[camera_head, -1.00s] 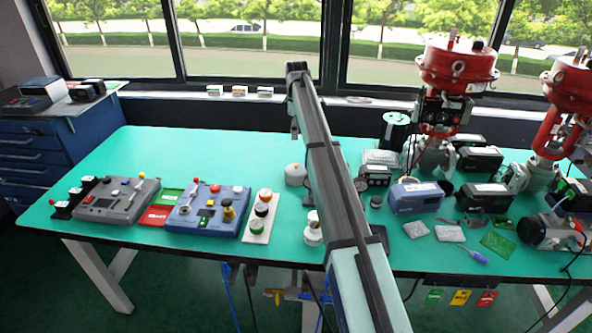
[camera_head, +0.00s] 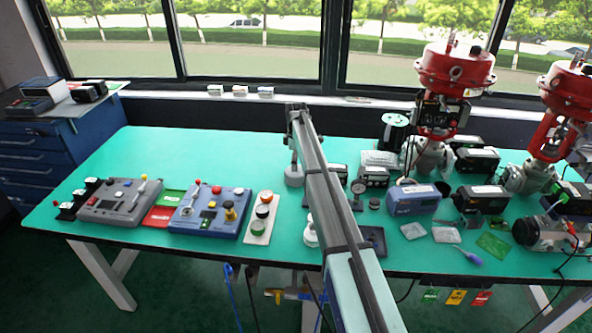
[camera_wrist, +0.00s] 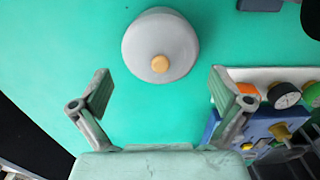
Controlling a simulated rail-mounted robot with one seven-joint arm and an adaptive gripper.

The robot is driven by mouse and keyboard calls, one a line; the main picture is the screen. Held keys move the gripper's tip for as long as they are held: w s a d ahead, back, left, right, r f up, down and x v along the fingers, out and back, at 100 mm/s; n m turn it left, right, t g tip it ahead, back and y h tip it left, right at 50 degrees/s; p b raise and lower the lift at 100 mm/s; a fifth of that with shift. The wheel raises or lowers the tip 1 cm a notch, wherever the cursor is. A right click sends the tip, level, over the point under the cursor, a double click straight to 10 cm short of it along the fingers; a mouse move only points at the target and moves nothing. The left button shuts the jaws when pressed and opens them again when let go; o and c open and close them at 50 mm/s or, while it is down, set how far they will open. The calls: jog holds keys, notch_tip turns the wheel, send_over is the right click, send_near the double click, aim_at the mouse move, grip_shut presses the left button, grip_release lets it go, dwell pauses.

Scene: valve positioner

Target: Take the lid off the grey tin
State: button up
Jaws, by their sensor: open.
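The grey tin is a round pale-grey can, seen from above in the wrist view. Its lid (camera_wrist: 140,45) has a small tan knob (camera_wrist: 160,64) and is on the tin; the tin's body is mostly hidden beneath it. In the head view the grey tin (camera_head: 293,177) stands on the green table just left of my arm. My gripper (camera_wrist: 160,88) is open and empty, its two fingers wide apart. In the wrist view the knob lies between the fingers' directions, a little beyond the tips. The height gap cannot be told.
The green table (camera_head: 140,160) is clear left of the tin. A white button strip (camera_head: 257,232) and a blue control box (camera_head: 209,211) stand nearer the front. Instruments, a blue-grey device (camera_head: 413,200) and red valve actuators (camera_head: 457,72) crowd the right.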

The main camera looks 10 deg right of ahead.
jog(key=shift+f, duration=1.3)
jog(key=c, duration=1.5)
jog(key=shift+s, duration=0.1)
jog(key=shift+c, duration=0.4)
jog(key=shift+s, duration=0.1)
